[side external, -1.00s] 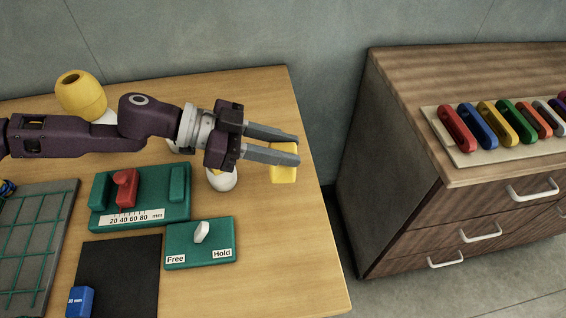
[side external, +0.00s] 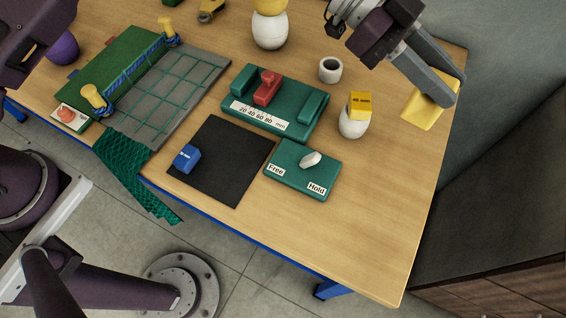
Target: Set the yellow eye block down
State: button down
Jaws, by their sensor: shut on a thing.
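My gripper (side external: 451,92) is at the upper right, with its long grey fingers shut on a yellow block (side external: 424,112). The fingers cover part of this block, and no eye mark shows on it. The block is tilted in the picture, over the table's right side near the edge. I cannot tell whether it touches the tabletop. A second yellow block (side external: 360,105), with a small dark label, sits on a white rounded stand (side external: 352,127) just left of the held one, apart from it.
Left of the stand are a white cup (side external: 330,69), a green gauge with a red slider (side external: 267,88), and a green Free/Hold board (side external: 302,175). A blue block (side external: 187,157) lies on a black mat (side external: 222,165). The wooden table (side external: 345,235) is clear at front right.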

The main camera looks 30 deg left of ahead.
jog(key=s+a+m+g, duration=0.1)
jog(key=s+a+g, duration=0.1)
jog(key=s+a, duration=0.95)
jog(key=s+a+m+g, duration=0.2)
jog(key=s+a, duration=0.5)
jog(key=a, duration=0.9)
jog(key=shift+t+y, duration=0.3)
jog(key=shift+y, duration=0.1)
jog(key=f, duration=1.4)
jog(key=shift+w+d+f, duration=0.1)
jog(key=shift+w+f, duration=0.05)
jog(key=shift+w, duration=0.05)
jog(key=shift+f, duration=0.1)
jog(key=c, duration=1.1)
grip_release()
